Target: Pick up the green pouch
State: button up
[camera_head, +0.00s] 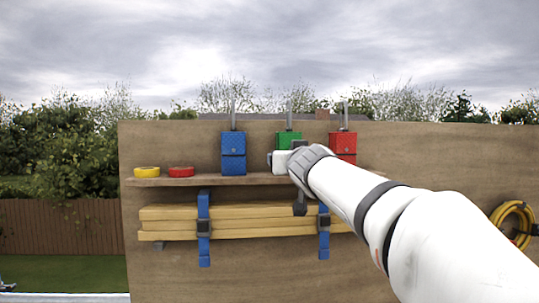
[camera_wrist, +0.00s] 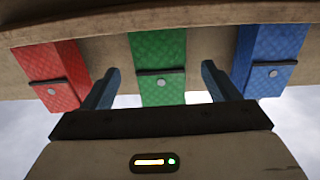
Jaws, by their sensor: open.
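The green pouch (camera_head: 287,139) stands on a narrow wooden shelf between a blue pouch and a red pouch. In the head view my arm hides its lower part. The wrist view appears upside down and shows the green pouch (camera_wrist: 158,66), with a dark strap and a round button, in the middle. My gripper (camera_wrist: 158,82) is open, with one finger on each side of the green pouch. Gaps show between the fingers and the pouch, and nothing is held. In the head view the gripper end (camera_head: 283,161) is in front of the pouch.
The blue pouch (camera_head: 233,154) is left of the green one and the red pouch (camera_head: 343,143) is right, both close by. Yellow tape (camera_head: 147,171) and red tape (camera_head: 181,171) lie on the shelf (camera_head: 205,181). Strapped timber (camera_head: 262,222) hangs below. A yellow coil (camera_head: 513,222) hangs at right.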

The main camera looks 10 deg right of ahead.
jog(key=w, duration=0.1)
jog(key=w+p, duration=0.1)
jog(key=w, duration=0.3)
jog(key=shift+w+d+r, duration=0.1)
jog(key=shift+w+r, duration=0.15)
jog(key=shift+r, duration=0.1)
jog(key=shift+s, duration=0.1)
jog(key=c, duration=1.3)
